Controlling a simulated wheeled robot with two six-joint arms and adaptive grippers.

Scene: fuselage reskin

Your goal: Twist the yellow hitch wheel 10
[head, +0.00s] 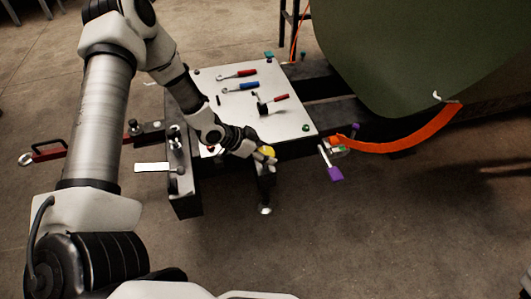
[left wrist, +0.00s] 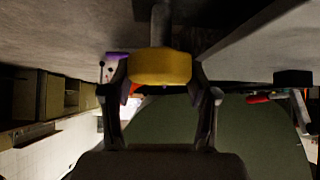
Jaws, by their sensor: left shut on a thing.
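The yellow hitch wheel (head: 268,152) sits at the front edge of the cart, on top of a dark upright post. It shows large in the left wrist view (left wrist: 161,66), between the two fingers. My left gripper (head: 262,152) reaches in from the left and is shut on the wheel, one finger on each side of it. The gripper partly hides the wheel in the head view. My right gripper is not in view.
The pale cart top (head: 290,105) holds several hand tools with red and blue handles. A red tow handle (head: 48,153) lies left. Floor in front is clear.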

